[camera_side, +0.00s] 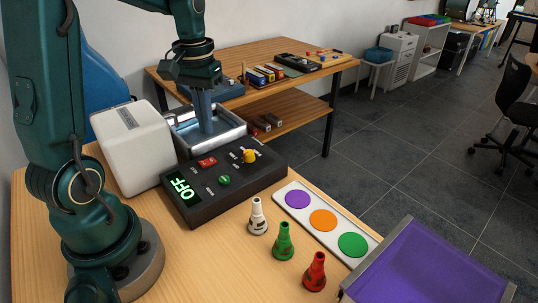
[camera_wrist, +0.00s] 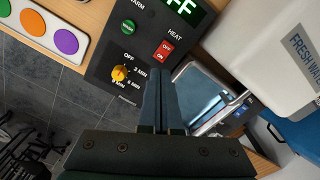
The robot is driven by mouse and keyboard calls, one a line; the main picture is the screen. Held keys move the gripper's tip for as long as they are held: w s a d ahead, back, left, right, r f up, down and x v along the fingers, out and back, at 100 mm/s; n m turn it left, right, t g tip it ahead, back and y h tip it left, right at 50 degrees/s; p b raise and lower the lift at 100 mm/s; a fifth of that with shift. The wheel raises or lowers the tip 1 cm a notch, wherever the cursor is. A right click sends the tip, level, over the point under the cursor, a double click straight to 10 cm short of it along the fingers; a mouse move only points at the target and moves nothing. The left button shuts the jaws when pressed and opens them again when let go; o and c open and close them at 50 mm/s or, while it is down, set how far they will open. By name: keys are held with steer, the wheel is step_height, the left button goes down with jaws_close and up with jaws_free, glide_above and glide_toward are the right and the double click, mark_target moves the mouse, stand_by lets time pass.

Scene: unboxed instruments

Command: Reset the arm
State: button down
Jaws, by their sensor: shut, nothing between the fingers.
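My gripper (camera_side: 207,126) is shut and empty. In the side view it points down above the right part of the metal basin (camera_side: 181,140), behind the black control box (camera_side: 222,185). In the wrist view its two blue fingers (camera_wrist: 160,95) lie together, with the control box beyond them. The box display (camera_side: 182,189) reads OFF. Whether the fingertips touch the basin cannot be told.
A white container (camera_side: 132,146) stands left of the basin. White (camera_side: 257,216), green (camera_side: 284,241) and red (camera_side: 315,272) cone-shaped bottles stand in front of the box. A white strip (camera_side: 338,245) with coloured discs and a purple tray (camera_side: 430,265) lie to the right. A second table (camera_side: 262,52) stands behind.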

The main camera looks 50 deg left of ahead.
steer(key=shift+r, duration=0.1)
steer(key=s+d+r+m+t, duration=0.25)
steer(key=d+r, duration=0.25)
steer(key=d, duration=0.3)
steer(key=s+d+f+m+t, duration=0.1)
steer(key=s+d+m+t, duration=0.2)
steer(key=s+d, duration=0.2)
steer(key=shift+s+d+f, duration=0.3)
steer(key=shift+s, duration=0.1)
